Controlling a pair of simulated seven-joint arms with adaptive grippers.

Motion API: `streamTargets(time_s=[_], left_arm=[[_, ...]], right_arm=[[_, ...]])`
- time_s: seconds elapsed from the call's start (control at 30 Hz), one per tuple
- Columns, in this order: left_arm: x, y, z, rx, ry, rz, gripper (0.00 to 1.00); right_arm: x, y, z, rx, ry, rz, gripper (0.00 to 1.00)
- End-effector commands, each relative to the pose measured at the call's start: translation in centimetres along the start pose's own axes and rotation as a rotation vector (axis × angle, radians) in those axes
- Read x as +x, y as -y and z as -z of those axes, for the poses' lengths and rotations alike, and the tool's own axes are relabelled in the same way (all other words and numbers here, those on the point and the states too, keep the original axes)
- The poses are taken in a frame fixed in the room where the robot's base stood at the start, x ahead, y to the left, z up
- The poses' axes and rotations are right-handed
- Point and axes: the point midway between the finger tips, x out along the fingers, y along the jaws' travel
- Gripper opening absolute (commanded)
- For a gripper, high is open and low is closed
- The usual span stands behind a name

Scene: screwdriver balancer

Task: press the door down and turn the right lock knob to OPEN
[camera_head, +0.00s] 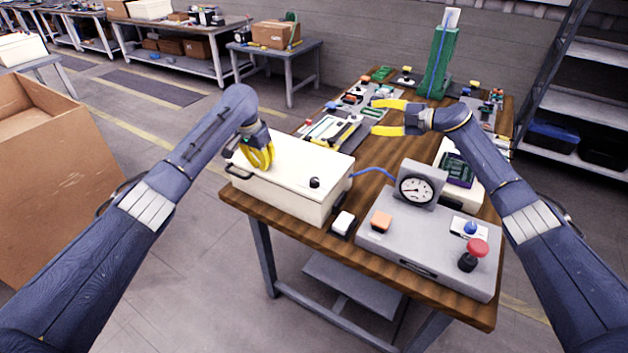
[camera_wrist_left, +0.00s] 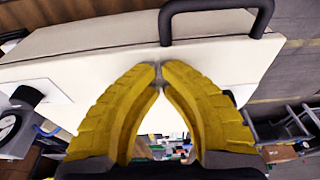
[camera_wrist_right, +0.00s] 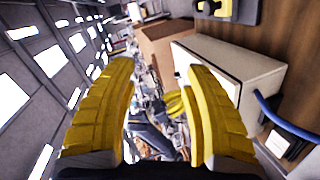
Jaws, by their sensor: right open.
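The white box (camera_head: 285,205) stands on the near left part of the wooden table, with its pale lid-like door (camera_head: 305,158) on top looking closed. A black knob (camera_head: 314,183) sits near the door's front right corner. In the left wrist view a dark knob (camera_wrist_left: 25,97) shows at the left edge; its label is unreadable. My right gripper (camera_head: 374,117) is open and empty above the table, behind the box. The other lock knob is not clearly visible.
A grey gauge console (camera_head: 415,245) with a red button (camera_head: 473,252) stands right of the box, and a blue hose (camera_head: 372,172) runs behind it. A green tower (camera_head: 437,62) and several parts fill the table's rear. A black handle (camera_wrist_left: 215,12) is fixed to the box.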

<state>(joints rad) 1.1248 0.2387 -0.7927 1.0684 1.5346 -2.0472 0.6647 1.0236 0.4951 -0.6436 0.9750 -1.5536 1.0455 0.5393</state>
Motion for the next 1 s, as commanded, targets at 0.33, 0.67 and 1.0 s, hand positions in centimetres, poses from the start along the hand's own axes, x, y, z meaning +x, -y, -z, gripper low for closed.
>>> streamTargets(time_s=[0.33,0.67,1.0], left_arm=[[0.2,0.0,-0.1,-0.001,0.003,-0.001,0.0],[0.2,0.0,-0.1,-0.001,0.003,-0.001,0.0],[0.2,0.0,-0.1,0.0,0.004,0.0,0.0]], right_arm=[[9.2,3.2,17.1,-0.083,-0.18,0.624,0.5],[8.5,5.6,23.9,-0.145,0.05,1.123,0.5],[6.6,5.4,25.4,-0.161,0.293,1.308,0.5]])
